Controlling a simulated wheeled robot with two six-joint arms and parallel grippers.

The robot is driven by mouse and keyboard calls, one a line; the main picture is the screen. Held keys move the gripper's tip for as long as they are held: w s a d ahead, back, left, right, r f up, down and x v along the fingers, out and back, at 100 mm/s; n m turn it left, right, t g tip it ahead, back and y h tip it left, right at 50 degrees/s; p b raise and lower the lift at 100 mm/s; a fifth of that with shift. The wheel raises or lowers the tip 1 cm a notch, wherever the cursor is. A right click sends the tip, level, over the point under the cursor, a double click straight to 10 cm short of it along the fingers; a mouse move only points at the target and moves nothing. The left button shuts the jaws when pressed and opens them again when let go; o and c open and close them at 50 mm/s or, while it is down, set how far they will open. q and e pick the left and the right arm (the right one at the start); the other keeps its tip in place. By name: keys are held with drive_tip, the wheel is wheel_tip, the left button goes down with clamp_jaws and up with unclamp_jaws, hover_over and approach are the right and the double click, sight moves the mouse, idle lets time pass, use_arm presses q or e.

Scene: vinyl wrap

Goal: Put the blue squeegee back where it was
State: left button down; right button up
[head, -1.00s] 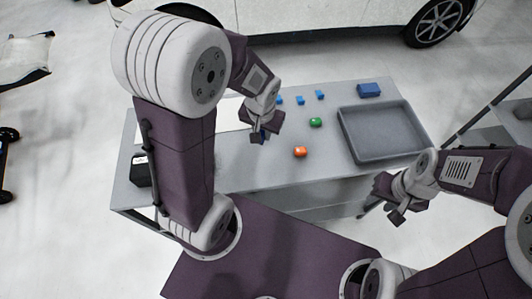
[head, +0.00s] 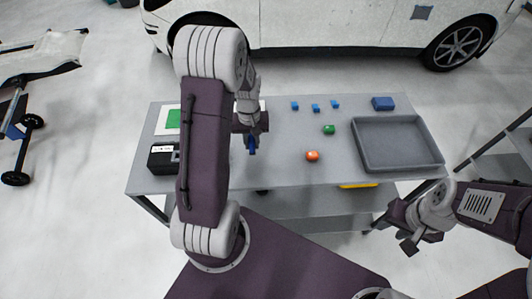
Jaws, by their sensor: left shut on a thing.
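My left gripper (head: 251,130) is shut on the blue squeegee (head: 252,146), which hangs below the fingers over the left-middle part of the grey table (head: 285,170). I cannot tell whether its lower end touches the tabletop. The gripper and arm hide part of the squeegee and the table behind. My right gripper (head: 400,230) is open and empty, off the table's front right edge.
Three small blue pieces (head: 315,108), a green one (head: 329,129) and an orange one (head: 312,156) lie mid-table. A black box (head: 162,158) stands left. A white car (head: 330,25) is behind.

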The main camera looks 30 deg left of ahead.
use_arm(q)
hover_over(266, 159)
wheel_tip(266, 159, down, 3)
drive_tip(key=shift+w+r+p, duration=0.1)
drive_tip(key=shift+r+p, duration=0.05)
drive_tip(key=shift+p, duration=0.15)
drive_tip(key=shift+w, duration=0.1)
drive_tip(key=f, duration=0.3)
drive_tip(key=shift+s+f+p, duration=0.2)
drive_tip(key=shift+p, duration=0.1)
drive_tip(key=shift+w+f, duration=0.15)
drive_tip(key=shift+f, duration=0.25)
drive_tip(key=c, duration=1.3)
unclamp_jaws()
